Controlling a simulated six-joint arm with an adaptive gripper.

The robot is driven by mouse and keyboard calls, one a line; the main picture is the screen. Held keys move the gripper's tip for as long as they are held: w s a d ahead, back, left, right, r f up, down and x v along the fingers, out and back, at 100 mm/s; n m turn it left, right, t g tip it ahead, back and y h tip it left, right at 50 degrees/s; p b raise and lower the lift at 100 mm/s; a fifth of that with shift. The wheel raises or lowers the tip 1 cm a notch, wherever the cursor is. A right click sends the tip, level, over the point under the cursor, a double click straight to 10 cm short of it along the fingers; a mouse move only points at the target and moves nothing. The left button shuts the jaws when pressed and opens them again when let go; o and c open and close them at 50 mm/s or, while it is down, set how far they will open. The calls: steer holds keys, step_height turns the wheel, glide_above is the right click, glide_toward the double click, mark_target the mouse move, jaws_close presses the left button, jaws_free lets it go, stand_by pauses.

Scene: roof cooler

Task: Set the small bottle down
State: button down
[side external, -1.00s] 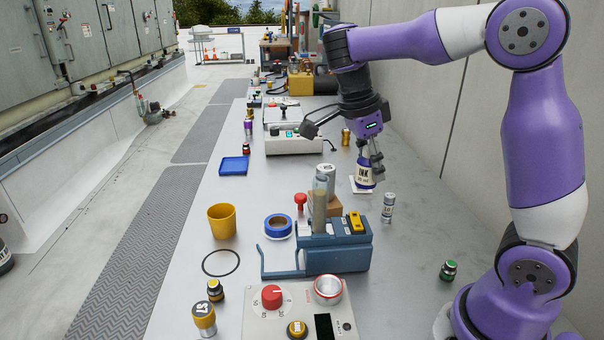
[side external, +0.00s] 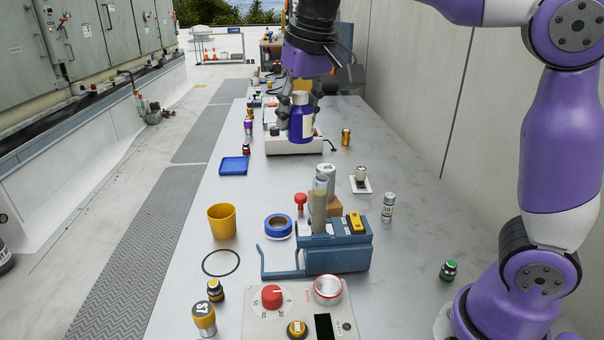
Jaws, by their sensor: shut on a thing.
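A small blue-purple bottle (side external: 301,124) with a pale label and a light cap is held upright in the air. My gripper (side external: 299,100) is shut on its upper part, with fingers on both sides. The bottle appears in front of the white device (side external: 293,146) on the bench and hides part of it. Its height above the bench is hard to judge. A white card (side external: 361,185) lies on the bench to the right, with a small dark-and-silver item (side external: 361,174) on it.
The bench (side external: 200,200) has clear room in its middle left. A blue tray (side external: 234,166), yellow cup (side external: 222,221), blue tape roll (side external: 278,226), blue clamp stand (side external: 338,254) and grey cylinder (side external: 388,207) stand around. A gold can (side external: 346,137) is right of the device.

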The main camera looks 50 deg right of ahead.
steer(key=w+a+f+n+y, duration=0.1)
steer(key=w+a+f+n, duration=0.15)
steer(key=w+f, duration=1)
steer(key=shift+n, duration=0.35)
steer(key=w+d+f, duration=0.1)
steer(key=d+f, duration=0.1)
steer(key=d, duration=0.1)
steer(key=w+d+f, duration=0.1)
steer(key=d+f, duration=0.2)
steer(key=d, duration=0.1)
steer(key=w+d+f, duration=0.2)
steer(key=d+f, duration=0.1)
steer(key=d, duration=0.1)
steer(key=shift+d+f, duration=0.1)
steer(key=shift+f, duration=2.1)
steer(key=shift+f, duration=0.15)
steer(key=shift+c, duration=2)
jaws_free()
